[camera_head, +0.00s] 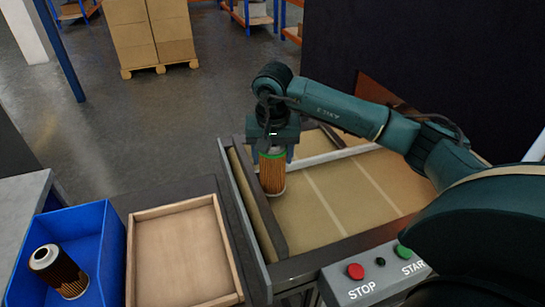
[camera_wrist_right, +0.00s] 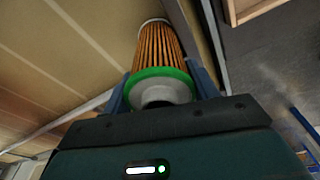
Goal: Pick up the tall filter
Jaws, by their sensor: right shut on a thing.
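The tall filter (camera_head: 272,172) has an orange pleated body and a green band near its top. My right gripper (camera_head: 273,150) is shut on it from above, and the filter hangs upright in the jaws over the tan belt surface (camera_head: 340,205). I cannot tell whether its lower end touches the belt. In the right wrist view the filter (camera_wrist_right: 160,50) points away from my right gripper (camera_wrist_right: 165,90), with the fingers on both sides of its green collar. My left gripper is not in view.
A grey rail (camera_head: 243,215) edges the belt. A STOP/START panel (camera_head: 372,275) sits at the front.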

